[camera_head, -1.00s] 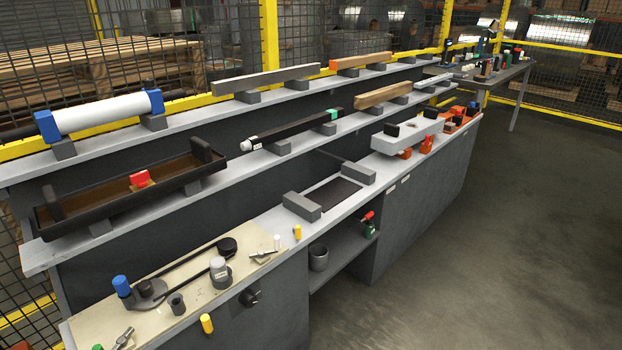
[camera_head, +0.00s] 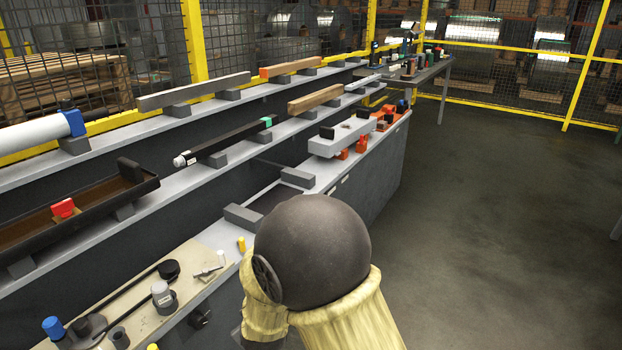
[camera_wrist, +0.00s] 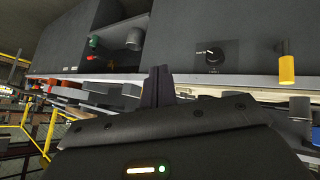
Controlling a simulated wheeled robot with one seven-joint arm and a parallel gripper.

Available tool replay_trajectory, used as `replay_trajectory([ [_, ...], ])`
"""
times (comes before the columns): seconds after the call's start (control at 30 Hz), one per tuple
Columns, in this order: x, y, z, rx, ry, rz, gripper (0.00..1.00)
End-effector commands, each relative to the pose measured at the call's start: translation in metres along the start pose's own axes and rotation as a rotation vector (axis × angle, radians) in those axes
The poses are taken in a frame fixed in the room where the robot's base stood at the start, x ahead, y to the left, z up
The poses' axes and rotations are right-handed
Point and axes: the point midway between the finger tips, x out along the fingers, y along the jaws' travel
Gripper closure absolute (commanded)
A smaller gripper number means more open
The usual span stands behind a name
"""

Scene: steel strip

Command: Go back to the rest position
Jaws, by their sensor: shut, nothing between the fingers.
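My gripper (camera_wrist: 158,86) shows in the wrist view at the lower middle, its two dark fingers together with nothing between them. It is in front of the bench, whose dark front panel (camera_wrist: 207,25) appears upside down in that view. In the head view my arm, with a dark round joint and a yellowish cover, rises at the bottom middle and hides part of the bench front. My gripper itself does not show in the head view.
The stepped bench (camera_head: 225,165) runs along the left with bars and tools on its shelves. A beige board (camera_head: 205,285) holds small tools at the near end. A yellow handle (camera_wrist: 287,68) sticks out near the gripper's right. Open floor (camera_head: 500,200) lies to the right.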

Motion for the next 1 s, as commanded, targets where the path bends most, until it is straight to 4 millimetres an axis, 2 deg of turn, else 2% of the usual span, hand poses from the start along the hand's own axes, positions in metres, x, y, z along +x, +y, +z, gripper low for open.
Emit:
replay_trajectory([
  [0.03, -0.01, 0.022, 0.009, 0.063, -0.03, -0.008, 1.0],
  [0.1, -0.023, 0.044, 0.023, 0.14, -0.076, -0.026, 1.0],
  [0.27, -0.059, 0.089, 0.062, 0.314, -0.19, -0.048, 1.0],
  [0.4, -0.096, 0.118, 0.102, 0.458, -0.296, -0.044, 1.0],
  [0.6, -0.14, 0.139, 0.147, 0.606, -0.42, -0.02, 1.0],
  [0.9, -0.191, 0.152, 0.198, 0.767, -0.557, 0.04, 1.0],
  [1.0, -0.203, 0.157, 0.187, 0.766, -0.562, 0.037, 1.0],
])
